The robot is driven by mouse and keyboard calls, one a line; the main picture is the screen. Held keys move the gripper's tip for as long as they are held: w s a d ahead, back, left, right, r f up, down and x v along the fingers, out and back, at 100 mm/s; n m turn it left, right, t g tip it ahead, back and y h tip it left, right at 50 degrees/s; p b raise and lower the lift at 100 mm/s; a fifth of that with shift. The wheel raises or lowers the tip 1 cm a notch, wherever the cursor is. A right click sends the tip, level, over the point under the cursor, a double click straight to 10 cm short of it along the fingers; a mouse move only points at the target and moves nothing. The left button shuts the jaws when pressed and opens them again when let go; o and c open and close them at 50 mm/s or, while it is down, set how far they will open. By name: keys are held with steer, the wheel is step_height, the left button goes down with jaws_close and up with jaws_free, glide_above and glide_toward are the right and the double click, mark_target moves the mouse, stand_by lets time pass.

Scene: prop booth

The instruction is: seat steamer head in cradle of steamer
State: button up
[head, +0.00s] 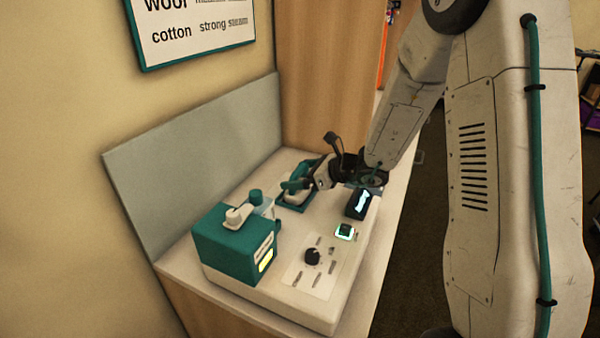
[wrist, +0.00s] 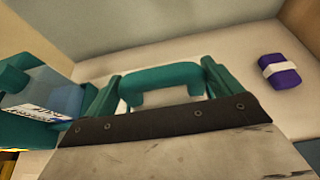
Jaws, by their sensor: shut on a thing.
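The steamer is a cream base (head: 262,292) with a teal tank block (head: 230,245), lying below the wall panel. Its teal-rimmed cradle (head: 284,206) is at the far end of the base. My gripper (head: 306,183) is at the cradle, shut on the steamer head, whose teal handle (wrist: 165,76) shows between my fingers in the wrist view. The head is at or just over the cradle. My gripper and arm partly hide it, and I cannot tell whether it touches down or is fully seated.
A black dial (head: 312,256), a lit green button (head: 345,232) and a small display (head: 358,203) are on the base. A grey panel (head: 200,160) stands behind. A purple folded bundle with a pale band (wrist: 284,71) lies on the surface at the right in the wrist view.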

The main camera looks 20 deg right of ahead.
stand_by(0.3)
steer(key=o, duration=1)
steer(key=shift+d, duration=0.1)
steer(key=v, duration=0.7)
steer(key=shift+s+d+r, duration=0.15)
steer(key=shift+s, duration=0.1)
